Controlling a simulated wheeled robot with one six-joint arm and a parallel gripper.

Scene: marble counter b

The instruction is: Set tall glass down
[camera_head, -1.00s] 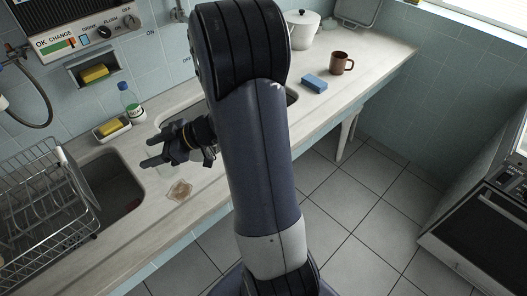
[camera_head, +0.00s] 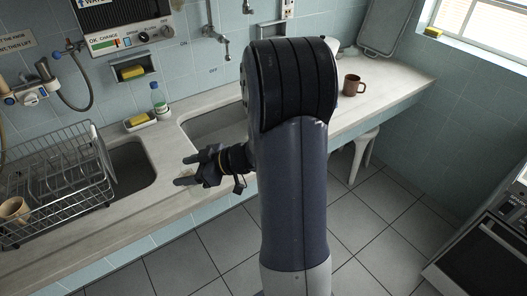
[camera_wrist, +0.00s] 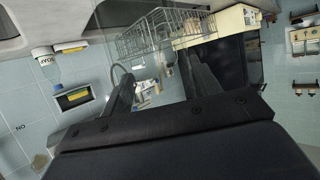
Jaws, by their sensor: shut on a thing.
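My gripper (camera_head: 187,170) is above the counter (camera_head: 167,213), to the right of the left sink, fingers pointing left. In the wrist view my gripper (camera_wrist: 160,88) has its two fingers apart around a clear, see-through thing, the tall glass (camera_wrist: 155,72). The glass is very faint; its rim and base cannot be made out. In the head view the glass cannot be told apart from the counter, so any gap beneath it cannot be judged.
A wire dish rack (camera_head: 55,180) with a tan cup (camera_head: 13,209) stands left of the left sink (camera_head: 132,168). A bottle (camera_head: 158,99) and a sponge in a dish (camera_head: 139,121) are at the back. A brown mug (camera_head: 352,84) stands far right.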

